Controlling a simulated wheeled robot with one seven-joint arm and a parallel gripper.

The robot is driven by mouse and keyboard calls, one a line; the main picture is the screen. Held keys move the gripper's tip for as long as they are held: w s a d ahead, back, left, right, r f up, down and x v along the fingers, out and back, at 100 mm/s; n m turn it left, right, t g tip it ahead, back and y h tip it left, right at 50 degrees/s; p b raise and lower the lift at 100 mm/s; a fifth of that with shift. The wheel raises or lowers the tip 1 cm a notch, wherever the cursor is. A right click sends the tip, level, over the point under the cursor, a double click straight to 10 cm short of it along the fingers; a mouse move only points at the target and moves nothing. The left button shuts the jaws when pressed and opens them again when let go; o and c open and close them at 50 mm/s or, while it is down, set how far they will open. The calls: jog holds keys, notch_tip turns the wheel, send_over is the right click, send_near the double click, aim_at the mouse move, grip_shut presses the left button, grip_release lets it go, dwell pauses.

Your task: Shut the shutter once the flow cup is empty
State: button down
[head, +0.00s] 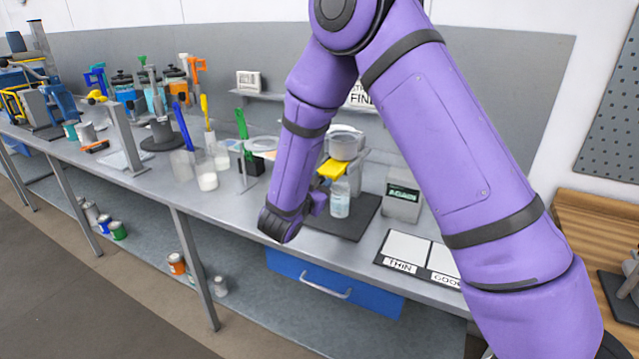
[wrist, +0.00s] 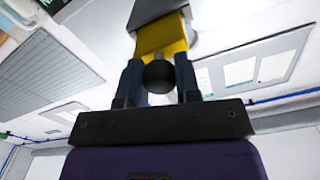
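The flow cup (head: 345,144), a pale grey vessel, sits on a stand on the bench in the head view. Its contents are too small to tell. A yellow shutter (head: 333,169) is below it, and it also shows in the wrist view (wrist: 162,38). A clear jar (head: 340,199) stands beneath. My gripper (head: 317,203) is just left of the jar, mostly hidden by my arm. In the wrist view, my gripper's two fingers (wrist: 159,80) flank a round black knob (wrist: 159,77) in front of the yellow shutter, with no clear gap.
A grey display box (head: 402,202) stands right of the stand. A board with white panels (head: 408,248) lies at the bench's front edge. Cups with coloured handles (head: 207,178) crowd the bench to the left. A blue drawer (head: 335,284) is below.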

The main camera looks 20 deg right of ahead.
aim_at(327, 173)
jog(key=shift+x, duration=2.15)
jog(key=c, duration=0.8)
grip_release()
jog(key=shift+w+d, duration=0.1)
jog(key=shift+d, duration=0.05)
jog(key=v, duration=1.1)
jog(key=shift+w+r, duration=0.1)
